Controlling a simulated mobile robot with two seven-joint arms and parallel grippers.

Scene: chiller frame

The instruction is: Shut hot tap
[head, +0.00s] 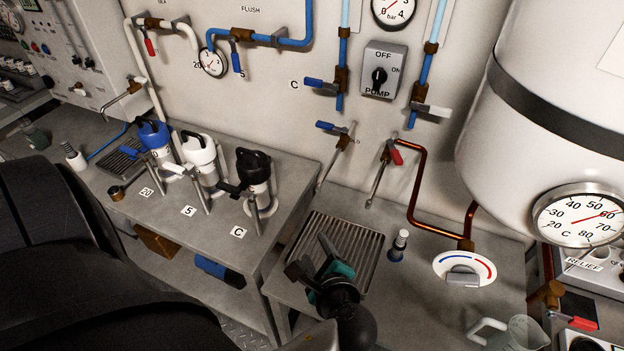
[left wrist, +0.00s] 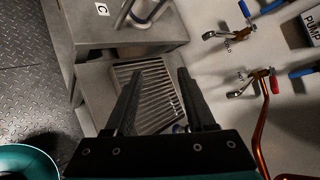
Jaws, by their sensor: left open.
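The hot tap is the brown valve on the back wall with a red lever handle (head: 396,156), which slants steeply. A bent copper pipe (head: 421,170) joins it, and its thin spout hangs down to the left. In the left wrist view the red handle (left wrist: 274,84) is at the right. My left gripper (head: 308,257) is over the slatted drain grate, below and to the left of the tap, apart from it. Its two black fingers (left wrist: 160,74) are spread and nothing is between them. My right gripper is not in view.
A blue-handled tap (head: 329,126) is left of the hot tap. The drain grate (head: 345,240) lies under both spouts. A small bottle (head: 399,243), a red-blue dial (head: 464,268) and a white tank (head: 540,120) are to the right.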

